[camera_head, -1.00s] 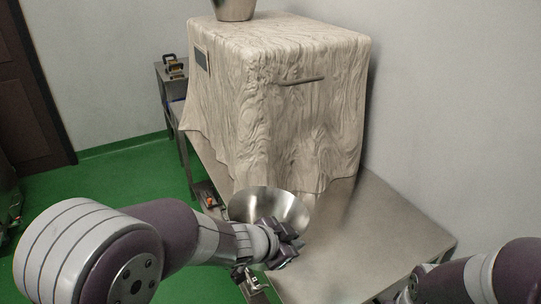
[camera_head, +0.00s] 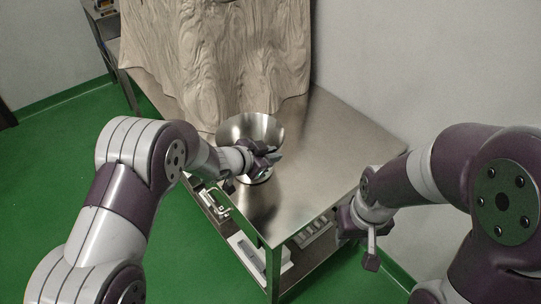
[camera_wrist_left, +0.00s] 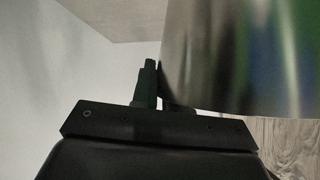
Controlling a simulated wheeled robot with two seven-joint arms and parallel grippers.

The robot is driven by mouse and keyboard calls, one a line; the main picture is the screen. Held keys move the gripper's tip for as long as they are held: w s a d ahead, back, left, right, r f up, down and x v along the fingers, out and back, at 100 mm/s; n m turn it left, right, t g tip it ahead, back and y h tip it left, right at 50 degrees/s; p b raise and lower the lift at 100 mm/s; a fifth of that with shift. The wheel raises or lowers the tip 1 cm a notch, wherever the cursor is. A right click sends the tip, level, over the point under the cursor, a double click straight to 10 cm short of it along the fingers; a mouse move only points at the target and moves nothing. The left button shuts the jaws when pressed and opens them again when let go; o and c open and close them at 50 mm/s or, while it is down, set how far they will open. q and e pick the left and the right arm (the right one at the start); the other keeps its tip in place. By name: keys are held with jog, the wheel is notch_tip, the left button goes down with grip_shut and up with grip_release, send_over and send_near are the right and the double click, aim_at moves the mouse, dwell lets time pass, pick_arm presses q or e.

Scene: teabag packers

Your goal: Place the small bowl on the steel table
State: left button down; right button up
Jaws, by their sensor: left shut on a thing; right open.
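The small bowl (camera_head: 247,128) is shiny steel and flares out at the top. In the head view it is upright over the near left part of the steel table (camera_head: 340,135), beside the draped cloth. My left gripper (camera_head: 266,155) is shut on the bowl at its near right side. In the left wrist view the bowl's curved wall (camera_wrist_left: 245,60) fills the upper right, against a finger. I cannot tell whether the bowl's base touches the table. My right gripper (camera_head: 371,250) is open and empty, beyond the table's right edge.
A beige draped cover (camera_head: 215,60) stands on the back of the table, close behind the bowl. The tabletop to the right is clear. A lower shelf (camera_head: 300,262) holds trays. A wall (camera_head: 400,60) runs along the right.

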pick_arm(q)
jog(key=shift+w+f, duration=0.1)
jog(key=shift+f, duration=0.1)
jog(key=c, duration=1.1)
grip_release()
jog(key=shift+c, duration=0.2)
jog(key=p+v, duration=0.1)
jog(key=v, duration=1.1)
jog(key=s+a+f+n+y, duration=0.1)
jog(key=s+a+n+y, duration=0.2)
jog(key=a+n+y, duration=0.6)
jog(key=s+a+f+n+g, duration=0.1)
jog(key=s+a+g, duration=0.1)
jog(key=s, duration=0.5)
jog(key=s+a+n+g, duration=0.2)
jog(key=s+g, duration=0.2)
jog(key=s, duration=0.4)
jog(key=shift+s+f+g, duration=0.2)
jog(key=shift+f+g, duration=0.15)
jog(key=shift+g, duration=0.05)
